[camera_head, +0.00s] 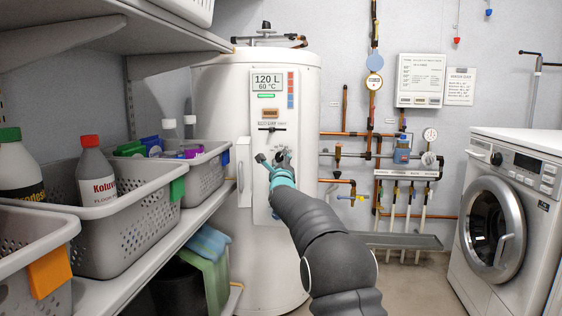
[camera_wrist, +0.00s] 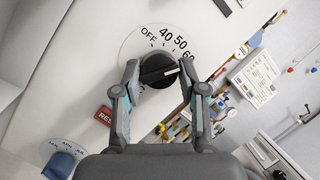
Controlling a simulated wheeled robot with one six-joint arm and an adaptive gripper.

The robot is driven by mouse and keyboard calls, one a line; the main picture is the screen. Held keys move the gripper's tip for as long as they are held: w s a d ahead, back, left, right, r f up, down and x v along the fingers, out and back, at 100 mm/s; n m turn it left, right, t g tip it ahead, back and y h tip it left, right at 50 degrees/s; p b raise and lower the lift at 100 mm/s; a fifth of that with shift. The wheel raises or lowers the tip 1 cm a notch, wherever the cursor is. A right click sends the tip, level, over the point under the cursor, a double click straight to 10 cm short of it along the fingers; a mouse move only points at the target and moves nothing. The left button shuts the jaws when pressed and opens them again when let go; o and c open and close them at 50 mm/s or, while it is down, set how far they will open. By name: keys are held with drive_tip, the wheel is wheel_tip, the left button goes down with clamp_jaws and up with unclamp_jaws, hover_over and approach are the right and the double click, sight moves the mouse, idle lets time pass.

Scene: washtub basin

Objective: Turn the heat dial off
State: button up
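The heat dial (camera_wrist: 158,70) is a black round knob on a white plate marked OFF, 40, 50 and 60. Its pale pointer line faces right, near the 60 side; OFF is at the upper left. My gripper (camera_wrist: 159,66) has its fingers spread on the left and right of the knob. Whether the fingertips touch it is unclear. In the head view my gripper (camera_head: 273,160) is at the front panel of the white water heater (camera_head: 220,100), where it partly hides the dial.
A red button (camera_wrist: 104,115) and a blue knob (camera_wrist: 62,165) are near the dial. Pipes with valves (camera_head: 372,140) run to the right of the heater. Shelves with grey baskets (camera_head: 130,225) stand left, a washing machine (camera_head: 510,210) right.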

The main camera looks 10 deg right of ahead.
drive_tip(key=shift+c, duration=1)
drive_tip(key=shift+f, duration=0.1)
